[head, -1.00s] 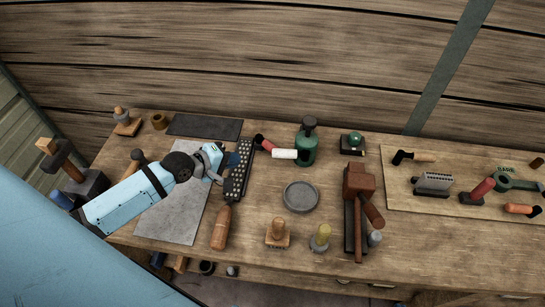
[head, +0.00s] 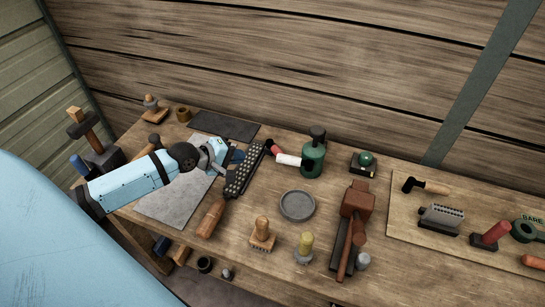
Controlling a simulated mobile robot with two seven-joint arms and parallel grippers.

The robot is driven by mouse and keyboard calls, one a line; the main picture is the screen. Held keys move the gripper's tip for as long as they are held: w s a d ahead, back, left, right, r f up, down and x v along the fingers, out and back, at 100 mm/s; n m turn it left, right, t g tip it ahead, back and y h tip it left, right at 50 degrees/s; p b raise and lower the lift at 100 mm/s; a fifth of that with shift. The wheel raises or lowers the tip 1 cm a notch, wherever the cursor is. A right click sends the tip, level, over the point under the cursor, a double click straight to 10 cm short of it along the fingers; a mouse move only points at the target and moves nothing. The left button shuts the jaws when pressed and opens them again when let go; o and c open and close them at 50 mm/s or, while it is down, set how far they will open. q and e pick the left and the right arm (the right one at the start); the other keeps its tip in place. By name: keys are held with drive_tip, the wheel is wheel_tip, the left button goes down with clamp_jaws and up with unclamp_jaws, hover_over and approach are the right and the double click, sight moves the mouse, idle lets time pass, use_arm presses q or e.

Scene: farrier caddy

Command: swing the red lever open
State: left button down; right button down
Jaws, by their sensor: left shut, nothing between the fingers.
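A red lever (head: 497,231) stands tilted up to the right from a small dark base on the pale board, at the right side of the head view. A green ring-shaped piece (head: 524,231) with a label reading "BARE" is just right of it. My left gripper (head: 227,155) is far from the lever, on the left half of the bench. It is shut and empty, above the grey sheet's edge, close to the black rasp (head: 245,170). A small dark blue piece is beside its fingertips; I cannot tell whether they touch. My right gripper is not in view.
Between gripper and lever stand a green canister (head: 313,158), a round grey dish (head: 297,205), a reddish-brown clamp-like tool (head: 357,200) and a green-knobbed block (head: 364,162). A grey bristled block (head: 440,219) is left of the lever. The pale board (head: 412,232) has bare patches.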

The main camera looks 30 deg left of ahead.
sight(277, 152)
use_arm(q)
drive_tip(key=x, duration=1.3)
drive_tip(key=shift+w, duration=0.1)
drive_tip(key=shift+w+d+r+p, duration=0.1)
drive_tip(key=shift+w+d+p, duration=0.4)
drive_tip(key=shift+p, duration=0.25)
drive_tip(key=shift+r, duration=0.15)
